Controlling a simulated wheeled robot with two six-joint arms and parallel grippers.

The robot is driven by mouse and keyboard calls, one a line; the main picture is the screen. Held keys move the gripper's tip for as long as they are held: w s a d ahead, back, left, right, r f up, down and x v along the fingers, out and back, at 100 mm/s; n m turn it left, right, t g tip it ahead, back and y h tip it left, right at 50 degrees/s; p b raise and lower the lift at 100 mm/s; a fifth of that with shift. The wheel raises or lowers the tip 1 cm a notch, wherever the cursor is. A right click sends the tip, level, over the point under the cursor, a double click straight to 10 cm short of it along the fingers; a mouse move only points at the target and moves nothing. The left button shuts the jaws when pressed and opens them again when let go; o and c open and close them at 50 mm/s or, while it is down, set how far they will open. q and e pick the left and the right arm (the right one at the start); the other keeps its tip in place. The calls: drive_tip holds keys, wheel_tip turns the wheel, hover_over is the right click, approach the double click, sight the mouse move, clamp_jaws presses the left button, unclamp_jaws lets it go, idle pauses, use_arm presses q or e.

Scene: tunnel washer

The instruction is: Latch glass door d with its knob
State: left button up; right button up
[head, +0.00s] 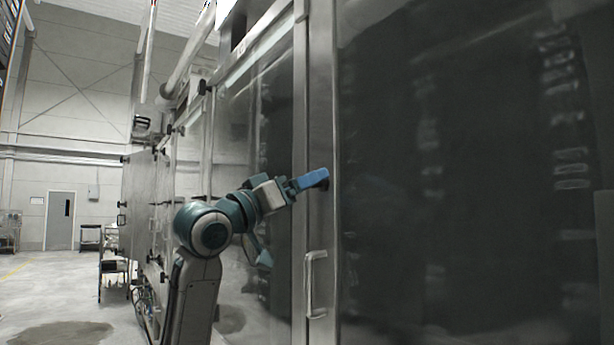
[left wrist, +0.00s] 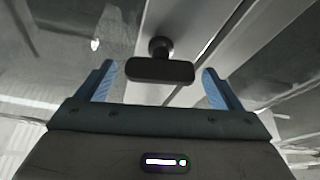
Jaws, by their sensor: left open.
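A black knob (left wrist: 160,70) with a wide bar-shaped grip and a short round stem sits on the metal door frame in the left wrist view. My left gripper (left wrist: 158,84) is open, with one blue finger on each side of the knob and visible gaps between them. In the head view my left gripper (head: 314,180) is at the steel frame post, and it mostly hides the knob there. A large dark glass door (head: 470,150) fills the right of the head view. I cannot tell which door is d. My right gripper is not in view.
A metal pull handle (head: 316,284) is on the frame post below my left gripper. More glass panels and black knobs run along the washer to the left. Open floor (head: 60,290) lies at the far left, with a grey door (head: 60,220) in the back wall.

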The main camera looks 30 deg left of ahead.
use_arm(q)
drive_tip(key=shift+x, duration=1.15)
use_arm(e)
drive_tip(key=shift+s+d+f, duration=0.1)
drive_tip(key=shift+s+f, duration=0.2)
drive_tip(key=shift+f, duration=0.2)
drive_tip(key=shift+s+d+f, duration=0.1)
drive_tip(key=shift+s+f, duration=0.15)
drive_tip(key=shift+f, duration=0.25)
use_arm(q)
drive_tip(key=c, duration=1)
drive_tip(key=shift+m+p, duration=0.3)
drive_tip(key=shift+p, duration=0.1)
drive_tip(key=m+h+p, duration=0.1)
drive_tip(key=m+h, duration=0.1)
drive_tip(key=m, duration=0.1)
drive_tip(key=shift+m+g, duration=0.3)
drive_tip(key=shift+g, duration=0.1)
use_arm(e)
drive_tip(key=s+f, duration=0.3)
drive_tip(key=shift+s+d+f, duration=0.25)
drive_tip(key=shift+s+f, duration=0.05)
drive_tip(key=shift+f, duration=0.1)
use_arm(q)
drive_tip(key=o, duration=1)
